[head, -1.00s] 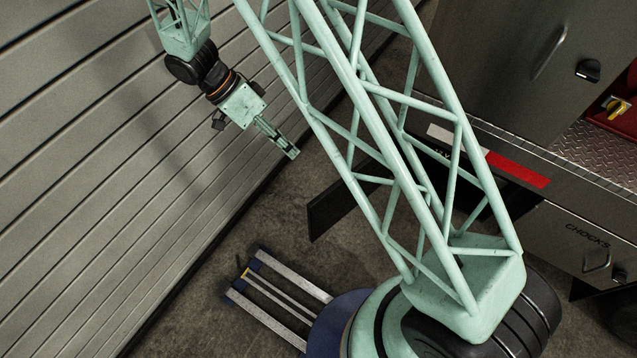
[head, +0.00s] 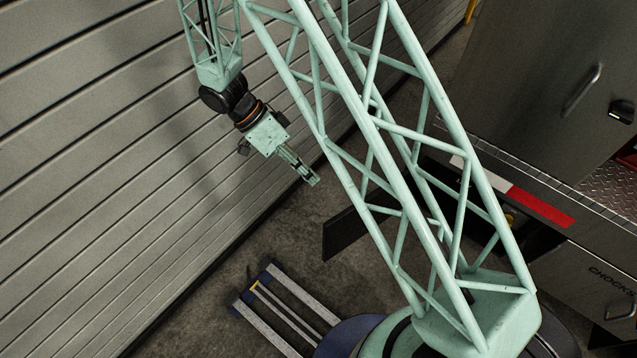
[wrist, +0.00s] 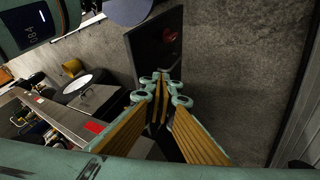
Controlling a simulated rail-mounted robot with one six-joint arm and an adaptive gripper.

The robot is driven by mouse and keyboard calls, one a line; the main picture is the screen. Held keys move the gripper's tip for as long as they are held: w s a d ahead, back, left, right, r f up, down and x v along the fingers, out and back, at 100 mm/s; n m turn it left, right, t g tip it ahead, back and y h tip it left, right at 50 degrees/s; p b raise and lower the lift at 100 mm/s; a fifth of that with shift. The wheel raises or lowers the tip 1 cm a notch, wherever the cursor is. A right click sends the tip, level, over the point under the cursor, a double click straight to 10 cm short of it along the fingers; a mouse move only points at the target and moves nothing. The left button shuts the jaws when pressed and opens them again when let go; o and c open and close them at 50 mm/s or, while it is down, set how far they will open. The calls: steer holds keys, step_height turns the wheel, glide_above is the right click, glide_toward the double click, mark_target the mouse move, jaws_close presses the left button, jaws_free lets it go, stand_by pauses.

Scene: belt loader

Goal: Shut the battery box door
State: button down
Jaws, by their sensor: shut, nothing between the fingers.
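A dark flat panel (head: 345,232), which looks like the open battery box door, stands out from the vehicle's side in the head view. My arm's lattice hides its right end. In the wrist view the panel (wrist: 150,45) stands beyond my fingertips, with a dim reddish mark on it. My gripper (head: 315,181) is shut and empty, up and left of the panel's free end in the head view. In the wrist view the fingertips (wrist: 166,82) overlap the panel's lower part; I cannot tell whether they touch it. The door's hinge and the box opening are not clear.
A grey slatted wall (head: 110,150) runs along the left. The vehicle's side with a red and white stripe (head: 540,207) and a CHOCKS drawer (head: 600,290) is at right. A blue-ended step frame (head: 285,310) lies low in front. Bare floor (head: 245,245) lies between wall and panel.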

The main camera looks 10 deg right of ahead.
steer(key=s+d+f+b, duration=0.2)
steer(key=s+d+f, duration=0.3)
steer(key=d+f, duration=0.2)
steer(key=shift+s+f, duration=0.25)
steer(key=shift+s, duration=0.15)
stand_by(0.3)
steer(key=shift+s+d, duration=0.1)
steer(key=shift+s, duration=0.05)
stand_by(0.4)
